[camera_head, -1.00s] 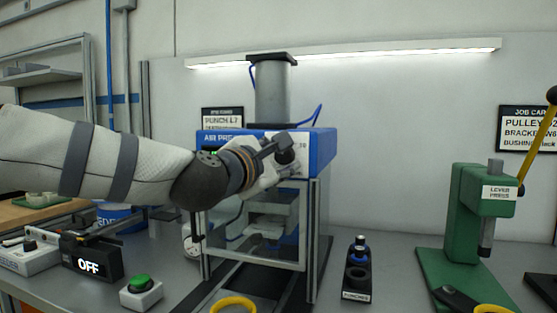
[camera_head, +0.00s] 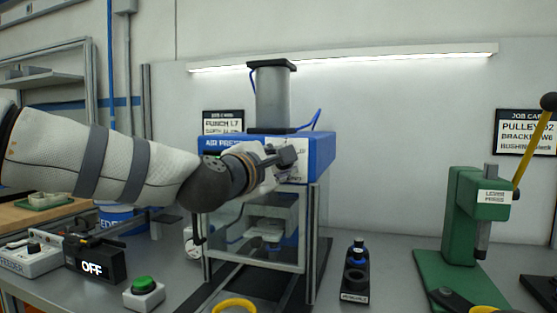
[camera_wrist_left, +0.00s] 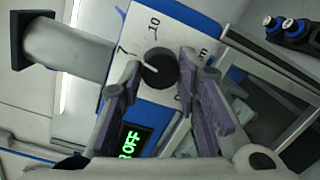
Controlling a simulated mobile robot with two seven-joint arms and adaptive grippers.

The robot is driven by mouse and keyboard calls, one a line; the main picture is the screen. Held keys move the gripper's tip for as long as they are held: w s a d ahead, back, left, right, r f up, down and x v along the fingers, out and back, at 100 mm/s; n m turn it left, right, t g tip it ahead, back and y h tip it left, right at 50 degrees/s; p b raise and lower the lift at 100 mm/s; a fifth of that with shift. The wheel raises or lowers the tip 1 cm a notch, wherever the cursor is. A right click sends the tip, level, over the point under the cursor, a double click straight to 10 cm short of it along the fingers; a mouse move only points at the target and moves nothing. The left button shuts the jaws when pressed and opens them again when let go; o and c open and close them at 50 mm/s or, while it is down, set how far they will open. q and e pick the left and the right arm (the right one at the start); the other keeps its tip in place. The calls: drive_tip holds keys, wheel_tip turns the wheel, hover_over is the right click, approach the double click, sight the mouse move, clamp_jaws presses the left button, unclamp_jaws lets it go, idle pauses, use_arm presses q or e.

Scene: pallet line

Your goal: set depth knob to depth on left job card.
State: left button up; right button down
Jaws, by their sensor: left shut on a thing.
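The blue air press (camera_head: 322,152) stands in the middle with a white dial panel on its front. In the left wrist view, the round black depth knob (camera_wrist_left: 160,70) sits on that panel (camera_wrist_left: 187,30). Its white pointer line is directed roughly toward the printed 7; a 10 is printed further round. My left gripper (camera_head: 287,158) is at the panel, its purple-grey fingers (camera_wrist_left: 160,84) on either side of the knob, shut on it. My right gripper is out of view.
A punch holder (camera_head: 356,275) and a green lever press (camera_head: 468,210) stand at the right.

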use_arm(q)
drive_tip(key=shift+r+m+y+p, duration=0.2)
drive_tip(key=shift+m+y, duration=0.1)
drive_tip(key=shift+m, duration=2)
drive_tip(key=shift+r+m+y+p, duration=0.15)
drive_tip(key=shift+m+y, duration=0.15)
drive_tip(key=shift+m, duration=2)
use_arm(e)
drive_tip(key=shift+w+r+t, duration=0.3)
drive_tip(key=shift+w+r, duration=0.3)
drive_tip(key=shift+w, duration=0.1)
use_arm(q)
drive_tip(key=shift+f, duration=0.1)
drive_tip(key=o, duration=0.9)
drive_tip(key=v, duration=1.2)
